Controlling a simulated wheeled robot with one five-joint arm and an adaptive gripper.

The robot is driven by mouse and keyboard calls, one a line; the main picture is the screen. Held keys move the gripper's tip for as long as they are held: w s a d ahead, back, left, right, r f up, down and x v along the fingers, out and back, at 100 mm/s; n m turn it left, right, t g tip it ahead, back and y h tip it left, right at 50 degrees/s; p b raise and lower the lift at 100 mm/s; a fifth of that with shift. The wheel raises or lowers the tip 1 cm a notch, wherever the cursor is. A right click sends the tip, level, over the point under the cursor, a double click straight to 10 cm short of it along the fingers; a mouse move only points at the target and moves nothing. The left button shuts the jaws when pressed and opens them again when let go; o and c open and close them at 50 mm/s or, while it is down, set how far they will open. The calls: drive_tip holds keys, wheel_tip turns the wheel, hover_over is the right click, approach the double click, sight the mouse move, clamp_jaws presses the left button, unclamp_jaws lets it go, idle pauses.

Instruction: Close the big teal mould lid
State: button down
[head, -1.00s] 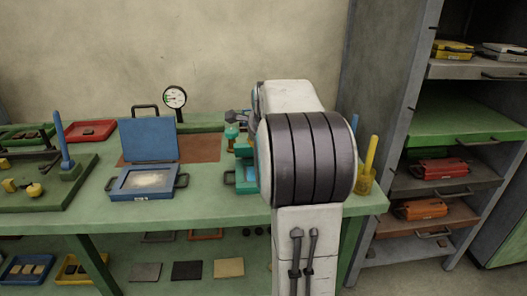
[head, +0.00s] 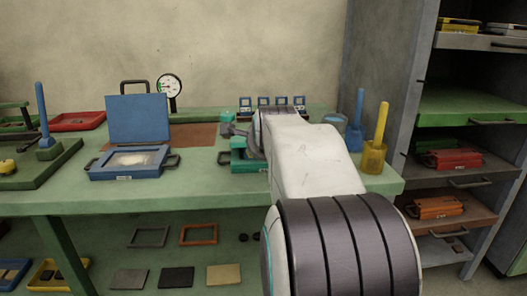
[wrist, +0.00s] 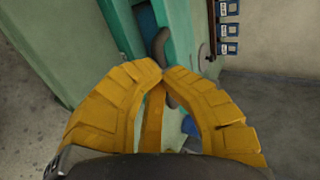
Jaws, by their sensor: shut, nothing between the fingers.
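The big teal mould (head: 239,166) sits on the green bench in the head view, mostly hidden behind my arm. A dark handle shows at its left side. In the wrist view, teal parts of the mould (wrist: 183,22) fill the upper middle, with a dark curved handle (wrist: 161,45) just beyond my fingertips. How far the lid stands open cannot be told. My gripper (wrist: 163,75) has yellow fingers, closed together and empty, close to the handle. I cannot tell whether they touch it.
A blue mould (head: 125,174) with its lid raised stands to the left, beside a dial gauge (head: 169,87). Small blue-framed items (head: 281,101) line the bench's back. Blue and yellow pots (head: 373,158) with upright handles stand right, near a grey shelf rack (head: 403,85).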

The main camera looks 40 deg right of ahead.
wheel_tip(320, 180, down, 2)
drive_tip(key=shift+s+a+f+b, duration=0.15)
drive_tip(key=shift+f+b, duration=0.1)
drive_tip(key=shift+b, duration=0.65)
drive_tip(key=c, duration=1.9)
unclamp_jaws()
drive_tip(key=shift+r, duration=0.15)
drive_tip(key=shift+c, duration=0.2)
drive_tip(key=o, duration=0.8)
drive_tip(key=shift+s, duration=0.1)
drive_tip(key=v, duration=1.2)
